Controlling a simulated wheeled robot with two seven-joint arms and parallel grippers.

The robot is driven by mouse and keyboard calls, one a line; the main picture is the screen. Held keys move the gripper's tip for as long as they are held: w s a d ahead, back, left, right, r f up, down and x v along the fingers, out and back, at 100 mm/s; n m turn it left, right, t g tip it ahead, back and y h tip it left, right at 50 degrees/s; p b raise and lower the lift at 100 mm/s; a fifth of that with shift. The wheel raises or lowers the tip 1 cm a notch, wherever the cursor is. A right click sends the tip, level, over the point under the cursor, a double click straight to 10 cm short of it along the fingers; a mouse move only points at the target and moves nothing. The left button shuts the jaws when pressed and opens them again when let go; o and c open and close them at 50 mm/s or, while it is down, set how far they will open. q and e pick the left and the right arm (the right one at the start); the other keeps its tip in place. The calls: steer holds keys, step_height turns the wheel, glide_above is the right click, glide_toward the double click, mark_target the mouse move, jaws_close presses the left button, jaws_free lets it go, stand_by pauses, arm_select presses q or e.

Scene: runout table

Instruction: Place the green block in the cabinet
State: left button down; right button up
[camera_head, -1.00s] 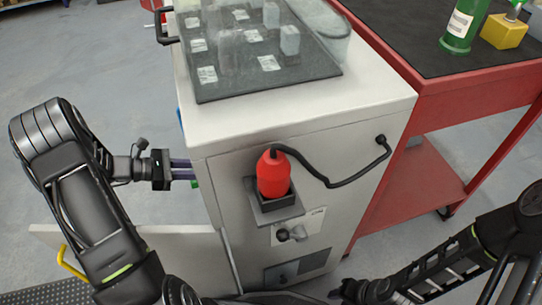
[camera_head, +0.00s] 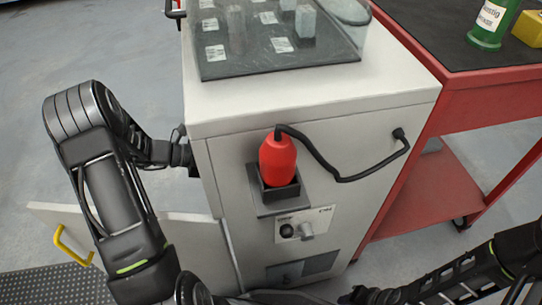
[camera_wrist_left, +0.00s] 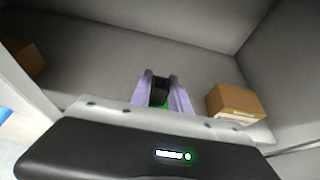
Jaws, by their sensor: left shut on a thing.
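The white cabinet (camera_head: 225,190) stands in the middle of the head view, with its door (camera_head: 185,238) swung open at the left. My left arm reaches in at the cabinet's left side, and its fingers are hidden there in the head view. In the left wrist view my left gripper (camera_wrist_left: 161,77), with purple fingers, is inside the grey cabinet interior. It is shut on the green block (camera_wrist_left: 162,106), of which only a small part shows low between the fingers. Whether the block touches the cabinet floor cannot be told. My right gripper (camera_head: 365,295) is at the bottom edge, its jaws unclear.
Inside the cabinet, a brown box (camera_wrist_left: 236,102) lies right of the fingers and another brown box (camera_wrist_left: 24,60) is at far left. The floor between them looks clear. A red table (camera_head: 460,95) stands right.

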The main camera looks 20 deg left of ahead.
arm_select(q)
steer(key=w+d, duration=0.1)
steer(key=d, duration=0.1)
steer(key=w+d+b, duration=0.1)
steer(key=w+d, duration=0.1)
steer(key=shift+w+d, duration=0.3)
steer(key=shift+d, duration=0.05)
steer(key=shift+w+d, duration=0.2)
steer(key=shift+d, duration=0.05)
steer(key=w+d, duration=0.1)
steer(key=d, duration=0.1)
steer(key=w+d+b, duration=0.1)
steer(key=d, duration=0.1)
steer(key=shift+w+f, duration=0.1)
steer(key=shift+w, duration=0.3)
steer(key=shift+a+f+b, duration=0.15)
steer(key=shift+f+b, duration=0.5)
steer(key=shift+f, duration=0.1)
